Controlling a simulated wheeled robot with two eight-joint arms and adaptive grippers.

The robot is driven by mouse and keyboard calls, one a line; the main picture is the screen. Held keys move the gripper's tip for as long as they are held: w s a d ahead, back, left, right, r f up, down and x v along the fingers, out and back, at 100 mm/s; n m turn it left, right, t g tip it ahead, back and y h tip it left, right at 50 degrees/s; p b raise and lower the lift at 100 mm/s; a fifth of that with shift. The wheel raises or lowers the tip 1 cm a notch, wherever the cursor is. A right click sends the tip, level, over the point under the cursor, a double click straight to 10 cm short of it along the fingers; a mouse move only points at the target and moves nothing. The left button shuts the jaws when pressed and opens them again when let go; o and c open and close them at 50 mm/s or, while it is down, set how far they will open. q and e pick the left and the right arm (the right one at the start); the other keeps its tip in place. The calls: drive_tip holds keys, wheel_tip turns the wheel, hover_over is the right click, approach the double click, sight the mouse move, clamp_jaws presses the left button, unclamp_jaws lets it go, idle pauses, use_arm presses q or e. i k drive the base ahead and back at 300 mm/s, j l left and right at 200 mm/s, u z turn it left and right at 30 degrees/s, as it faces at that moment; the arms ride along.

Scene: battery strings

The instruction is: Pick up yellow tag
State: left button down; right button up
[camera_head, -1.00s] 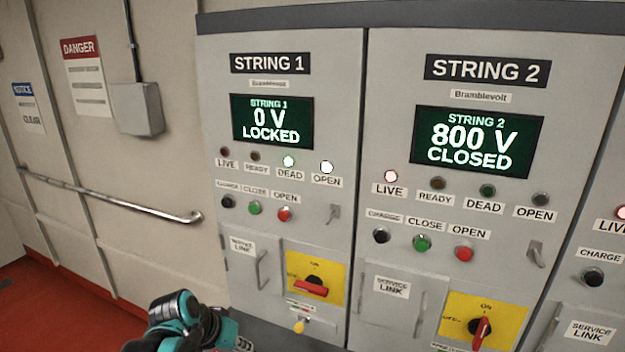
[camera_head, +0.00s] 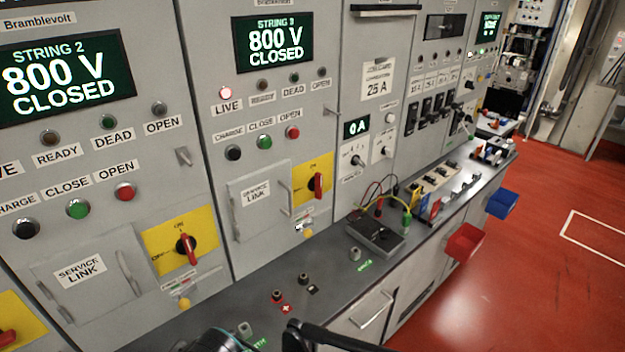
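A small yellow piece (camera_head: 184,303) sits below the String 2 rotary switch, and another yellow piece (camera_head: 308,233) sits below the String 3 switch. Small yellow items (camera_head: 431,178) also show among the things on the far part of the bench, too small to tell what they are. A dark rounded part of my arm shows at the bottom edge, left of centre. Neither gripper's fingertips can be made out.
A grey bench (camera_head: 330,284) runs along the cabinets. It holds a dark instrument with leads (camera_head: 375,236) and red and black terminals (camera_head: 278,296). The red floor (camera_head: 520,290) at right is clear.

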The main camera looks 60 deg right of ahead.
sight(414, 201)
drive_tip(key=z, duration=2.85)
drive_tip(key=i+l+u, duration=0.1)
drive_tip(key=u, duration=0.35)
drive_tip(key=i+l+u, duration=0.1)
drive_tip(key=u, duration=0.35)
drive_tip(key=l+u, duration=0.15)
drive_tip(key=u, duration=0.35)
drive_tip(key=i+l+u, duration=0.2)
drive_tip(key=l+u, duration=0.2)
drive_tip(key=l, duration=0.9)
drive_tip(key=l+u, duration=0.4)
drive_tip(key=l, duration=1.7)
drive_tip(key=i, duration=0.05)
